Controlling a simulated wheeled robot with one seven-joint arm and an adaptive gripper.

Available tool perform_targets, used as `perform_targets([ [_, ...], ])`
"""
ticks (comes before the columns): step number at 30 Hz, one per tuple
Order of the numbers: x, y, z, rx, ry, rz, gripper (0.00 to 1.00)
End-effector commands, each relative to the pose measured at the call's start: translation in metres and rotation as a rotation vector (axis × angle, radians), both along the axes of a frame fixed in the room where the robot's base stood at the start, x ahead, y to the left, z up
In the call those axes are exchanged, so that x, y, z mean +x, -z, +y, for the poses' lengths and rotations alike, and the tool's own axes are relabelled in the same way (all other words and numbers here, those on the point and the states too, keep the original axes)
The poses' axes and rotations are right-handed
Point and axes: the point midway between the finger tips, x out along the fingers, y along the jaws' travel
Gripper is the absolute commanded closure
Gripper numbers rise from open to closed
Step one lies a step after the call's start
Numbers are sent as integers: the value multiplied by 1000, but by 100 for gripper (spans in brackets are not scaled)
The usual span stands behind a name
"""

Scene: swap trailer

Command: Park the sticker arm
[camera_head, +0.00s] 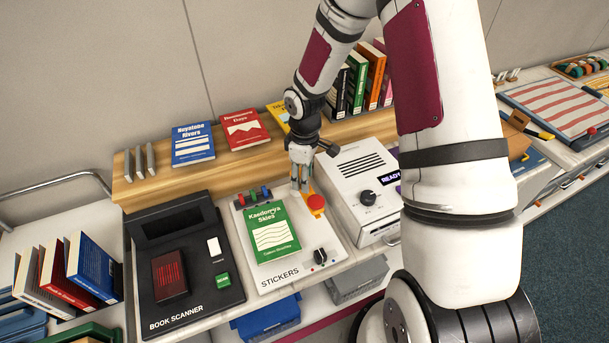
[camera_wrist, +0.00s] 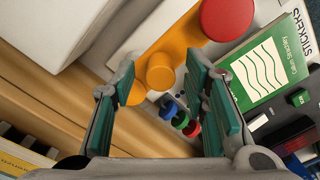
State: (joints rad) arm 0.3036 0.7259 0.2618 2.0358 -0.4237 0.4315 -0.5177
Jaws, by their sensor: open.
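The sticker arm (camera_head: 310,191) is an orange bar with a red round knob (camera_head: 316,203), at the upper right of the white STICKERS board (camera_head: 248,268). In the wrist view the orange arm (camera_wrist: 180,38) runs diagonally, with the red knob (camera_wrist: 226,18) at one end and a raised orange round piece (camera_wrist: 160,72) nearer the other. My gripper (camera_head: 301,188) is open and points down at the arm. In the wrist view its teal fingers stand on either side of the orange round piece; I cannot tell whether they touch it. A green book (camera_head: 273,235) lies on the board.
Small coloured knobs (camera_head: 253,195) stand at the board's back edge. A black book scanner (camera_head: 190,305) is on the left. A white machine reading READY (camera_head: 355,170) stands close on the right. A wooden shelf (camera_head: 220,165) with books runs behind.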

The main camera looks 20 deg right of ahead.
Motion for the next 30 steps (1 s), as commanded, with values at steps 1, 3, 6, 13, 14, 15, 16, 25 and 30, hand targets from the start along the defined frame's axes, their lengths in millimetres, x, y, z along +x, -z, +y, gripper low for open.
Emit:
perform_targets([
  [1,0,-2,0,0,1,-1,59],
  [3,1,-8,0,0,1,-3,59],
  [6,1,-22,-1,-1,2,-5,59],
  [13,1,-70,-1,-1,1,-6,59],
  [14,1,-76,-1,-1,1,-6,59],
  [15,1,-83,-1,-1,2,-4,59],
  [16,1,-88,-1,-1,2,-4,59],
  [25,0,-118,0,-1,0,-2,59],
  [30,0,-120,0,0,0,0,59],
])
